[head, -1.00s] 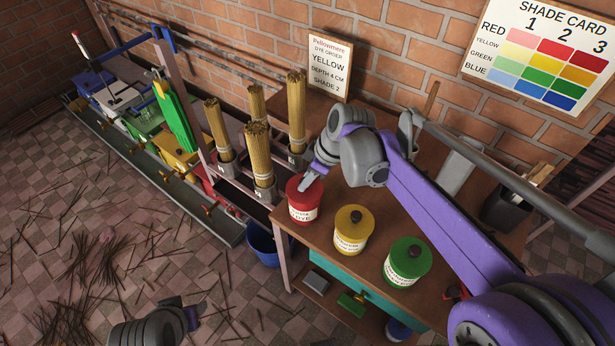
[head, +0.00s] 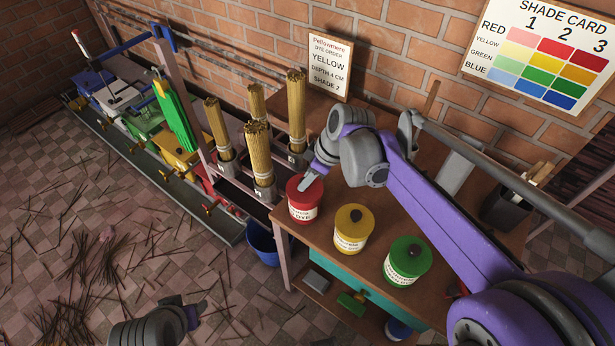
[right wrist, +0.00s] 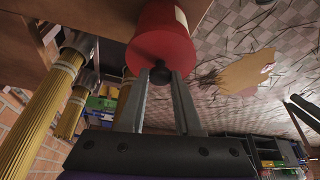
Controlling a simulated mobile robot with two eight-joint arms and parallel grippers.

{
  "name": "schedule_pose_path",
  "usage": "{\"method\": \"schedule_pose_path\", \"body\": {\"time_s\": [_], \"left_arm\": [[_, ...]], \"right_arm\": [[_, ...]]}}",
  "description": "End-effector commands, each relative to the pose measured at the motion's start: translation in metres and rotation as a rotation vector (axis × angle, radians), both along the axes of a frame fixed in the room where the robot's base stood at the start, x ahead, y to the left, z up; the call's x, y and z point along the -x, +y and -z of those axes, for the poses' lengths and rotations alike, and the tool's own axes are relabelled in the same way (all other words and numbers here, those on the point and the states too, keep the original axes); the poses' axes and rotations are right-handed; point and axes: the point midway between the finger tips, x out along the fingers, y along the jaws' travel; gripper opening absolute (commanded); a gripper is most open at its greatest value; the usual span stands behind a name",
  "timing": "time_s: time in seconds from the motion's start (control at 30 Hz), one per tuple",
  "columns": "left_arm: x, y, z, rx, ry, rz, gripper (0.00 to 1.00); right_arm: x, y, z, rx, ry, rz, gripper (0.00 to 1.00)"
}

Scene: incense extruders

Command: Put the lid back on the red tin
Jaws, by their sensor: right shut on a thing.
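The red tin (head: 303,213) stands upright on the wooden table's near left corner. Its red lid (head: 295,187) is on top of it, and I see no clear gap between them. My right gripper (head: 308,182) is over the lid. In the right wrist view its fingers (right wrist: 162,82) are shut on the dark knob (right wrist: 160,71) of the lid (right wrist: 158,50), with the tin's red side (right wrist: 155,15) beyond. My left gripper (head: 194,314) is low at the bottom left, away from the table; its fingers are too unclear to read.
A yellow tin (head: 351,230) and a green tin (head: 407,262) stand to the right on the table (head: 325,240). Bundles of incense sticks (head: 258,155) stand in holders just behind left. A blue bucket (head: 262,244) is on the floor below.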

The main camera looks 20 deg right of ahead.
Motion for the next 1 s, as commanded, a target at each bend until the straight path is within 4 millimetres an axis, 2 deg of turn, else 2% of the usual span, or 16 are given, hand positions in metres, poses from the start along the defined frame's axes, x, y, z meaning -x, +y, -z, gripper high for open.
{"method": "schedule_pose_path", "body": {"time_s": [0.47, 0.5, 0.6, 0.67, 0.87, 1.0], "left_arm": [[-0.0002, 0.0000, -0.0016, 0.000, -0.001, 0.000, 0.50], [-0.0002, 0.0000, -0.0016, 0.000, -0.001, 0.000, 0.50], [-0.0002, 0.0000, -0.0016, 0.000, -0.001, 0.000, 0.50], [-0.0002, 0.0000, -0.0016, 0.000, -0.001, 0.000, 0.50], [-0.0002, 0.0000, -0.0016, 0.000, -0.001, 0.000, 0.50], [-0.0002, 0.0000, -0.0017, 0.000, -0.001, 0.000, 0.50]], "right_arm": [[0.0000, 0.0001, 0.0004, 0.000, 0.000, 0.000, 0.00], [0.0000, 0.0001, 0.0004, 0.000, 0.000, 0.000, 0.38], [0.0000, 0.0000, 0.0004, 0.000, 0.000, 0.000, 0.56], [0.0000, 0.0000, 0.0004, 0.000, 0.000, 0.000, 0.67], [0.0000, 0.0000, 0.0004, 0.000, 0.000, 0.000, 0.68], [0.0001, 0.0000, 0.0004, 0.000, 0.000, 0.000, 0.89]]}}
